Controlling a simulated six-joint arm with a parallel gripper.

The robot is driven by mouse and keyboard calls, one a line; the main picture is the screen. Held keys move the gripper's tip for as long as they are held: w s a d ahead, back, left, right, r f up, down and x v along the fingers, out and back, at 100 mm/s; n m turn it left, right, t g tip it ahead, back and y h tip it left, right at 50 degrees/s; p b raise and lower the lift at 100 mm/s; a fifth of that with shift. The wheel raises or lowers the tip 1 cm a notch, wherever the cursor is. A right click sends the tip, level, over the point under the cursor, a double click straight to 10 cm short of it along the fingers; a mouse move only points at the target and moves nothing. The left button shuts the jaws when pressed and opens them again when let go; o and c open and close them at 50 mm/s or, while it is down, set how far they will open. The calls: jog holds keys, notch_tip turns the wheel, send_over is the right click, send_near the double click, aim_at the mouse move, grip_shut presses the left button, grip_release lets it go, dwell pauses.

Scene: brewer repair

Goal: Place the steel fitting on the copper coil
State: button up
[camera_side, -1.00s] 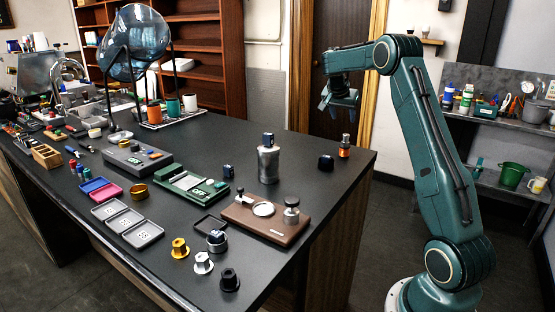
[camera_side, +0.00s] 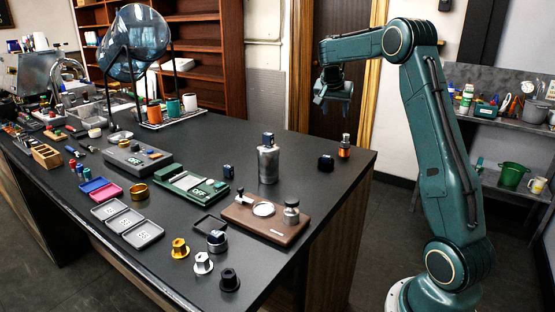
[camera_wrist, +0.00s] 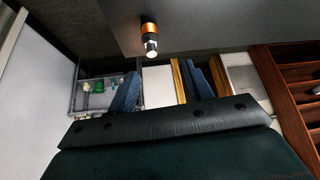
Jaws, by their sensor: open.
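Several small flanged fittings stand near the table's front edge in the side view. The silver one, which looks like the steel fitting (camera_side: 203,263), is between a gold and a black one. A small upright piece with a copper-orange band, apparently the copper coil (camera_side: 344,150), stands near the table's right corner. It has a dark part and a silvery top; it also shows at the top of the wrist view (camera_wrist: 149,29). My gripper (camera_side: 333,101) is open and empty, in the air beyond the table's far right edge. Both fingers show in the wrist view (camera_wrist: 163,88).
A brown base (camera_side: 265,222) with a round plate and a grey cylinder (camera_side: 268,165) stand between my gripper and the fittings. Trays and devices fill the left. The table's far middle is fairly clear.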

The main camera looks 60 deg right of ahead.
jog(key=s+a+r+n+t+y, duration=0.1)
jog(key=s+a+r+n, duration=0.1)
jog(key=a, duration=0.6)
jog(key=s+a+r+n+t+y, duration=0.1)
jog(key=a+r+n, duration=0.2)
jog(key=a, duration=0.5)
jog(key=s+a+r+n+t+y, duration=0.1)
jog(key=s+a+r+n, duration=0.1)
jog(key=a, duration=0.6)
jog(key=s+a+f+n+y, duration=0.1)
jog(key=s+a+f+n, duration=0.1)
jog(key=s+a, duration=0.3)
jog(key=s+a+f+n+t+y, duration=0.1)
jog(key=s+a+f+n, duration=0.1)
jog(key=s+a+n, duration=0.2)
jog(key=s+a+f+n+y, duration=0.1)
jog(key=s+a+f+n, duration=0.1)
jog(key=s+a, duration=0.6)
jog(key=shift+s+a+n, duration=0.25)
jog(key=shift+s+n, duration=0.15)
jog(key=shift+n, duration=0.1)
jog(key=shift+f, duration=0.1)
